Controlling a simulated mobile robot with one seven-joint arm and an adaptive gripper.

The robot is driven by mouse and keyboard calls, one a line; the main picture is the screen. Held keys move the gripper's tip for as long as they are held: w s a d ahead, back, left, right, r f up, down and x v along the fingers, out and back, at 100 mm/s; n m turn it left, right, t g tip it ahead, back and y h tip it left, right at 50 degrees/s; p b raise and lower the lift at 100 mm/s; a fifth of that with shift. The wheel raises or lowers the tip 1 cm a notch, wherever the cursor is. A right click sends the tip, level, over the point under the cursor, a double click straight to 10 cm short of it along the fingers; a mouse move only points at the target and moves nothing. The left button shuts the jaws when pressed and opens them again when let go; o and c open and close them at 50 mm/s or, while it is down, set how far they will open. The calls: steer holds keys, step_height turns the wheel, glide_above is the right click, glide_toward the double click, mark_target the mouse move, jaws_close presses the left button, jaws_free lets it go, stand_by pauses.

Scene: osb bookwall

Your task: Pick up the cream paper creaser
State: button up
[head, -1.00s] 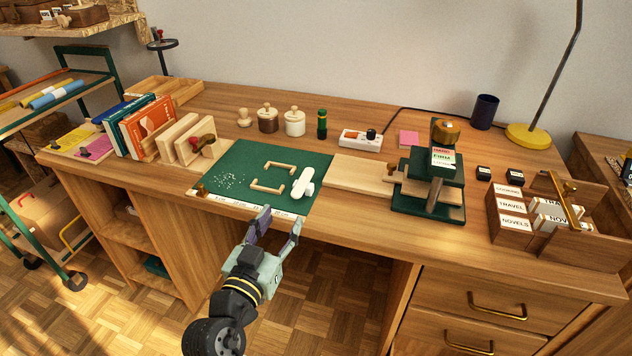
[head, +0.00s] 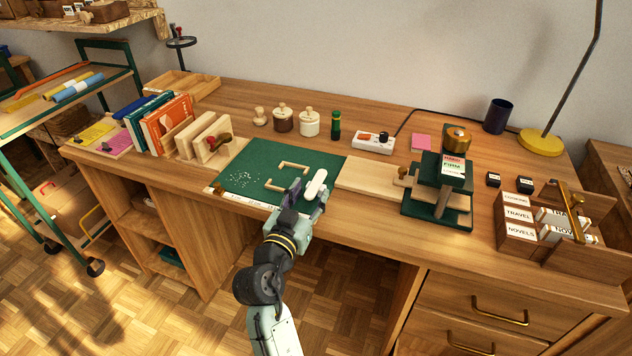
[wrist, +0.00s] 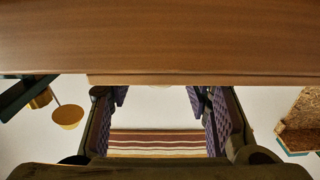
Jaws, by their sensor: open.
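The cream paper creaser (head: 317,183) lies on the right part of the green cutting mat (head: 262,160) in the head view. My gripper hides its near end. My gripper (head: 307,195) is open over the mat's front right corner, its fingers pointing away from me toward the creaser. I cannot tell whether the fingers touch the creaser. In the wrist view my gripper (wrist: 165,110) shows two spread purple-padded fingers with nothing held between them. I cannot make out the creaser there.
Two pale wooden brackets and white crumbs lie on the mat. A pale board (head: 368,175) and green press (head: 438,195) stand to the right. Upright wooden blocks (head: 203,138) and books stand left. Lidded pots (head: 309,122) are behind. The wrist view shows a brown wooden surface (wrist: 160,38).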

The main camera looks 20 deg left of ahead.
steer(key=shift+c, duration=0.5)
jaws_close()
